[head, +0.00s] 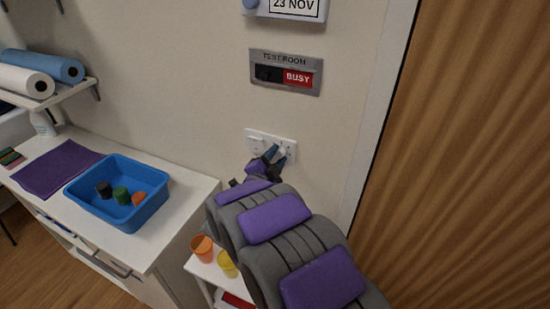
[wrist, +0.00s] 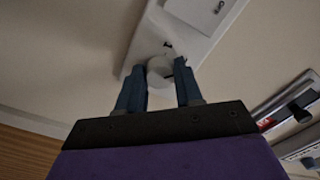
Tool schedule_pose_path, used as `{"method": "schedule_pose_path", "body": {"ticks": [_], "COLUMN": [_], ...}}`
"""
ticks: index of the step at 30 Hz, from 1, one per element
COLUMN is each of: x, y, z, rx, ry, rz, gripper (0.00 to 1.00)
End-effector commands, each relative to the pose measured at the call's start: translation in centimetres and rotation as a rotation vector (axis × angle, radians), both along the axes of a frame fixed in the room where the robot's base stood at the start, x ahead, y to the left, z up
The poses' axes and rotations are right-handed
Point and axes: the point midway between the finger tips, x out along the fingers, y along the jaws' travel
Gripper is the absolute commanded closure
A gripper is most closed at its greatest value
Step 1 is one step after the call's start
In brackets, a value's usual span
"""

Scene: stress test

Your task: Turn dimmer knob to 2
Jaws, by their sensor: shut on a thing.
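The dimmer knob (wrist: 160,70) is a round white knob on a white wall plate (wrist: 144,45). In the wrist view it sits between the blue fingers of my gripper (wrist: 160,82), which is shut on it. In the head view the wall plate (head: 257,144) is on the wall left of the wooden door, and my gripper (head: 278,154) reaches its right end. My fingers and arm partly cover the knob there. A small mark shows on the plate beside the knob, but I cannot read any scale or the knob's setting.
A BUSY sign (head: 286,73) is on the wall above the plate. Orange (head: 203,248) and yellow (head: 228,264) cups stand on a low shelf beside my arm.

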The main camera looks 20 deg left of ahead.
Motion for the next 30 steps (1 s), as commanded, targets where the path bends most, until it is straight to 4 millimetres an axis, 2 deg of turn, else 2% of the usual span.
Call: {"method": "schedule_pose_path", "body": {"ticks": [3, 20, 21, 28, 30], "x": [-0.01, -0.02, -0.02, -0.03, -0.03], "y": [-0.05, -0.05, -0.05, -0.02, -0.01], "z": [-0.10, -0.33, -0.33, -0.21, -0.17], "rx": [-0.001, -0.051, -0.051, -0.051, -0.050], "ry": [0.002, 0.010, 0.010, 0.008, 0.007], "rz": [-0.001, -0.001, -0.001, 0.000, 0.000], "gripper": [0.95, 0.95, 0.62, 0.40, 0.40]}}
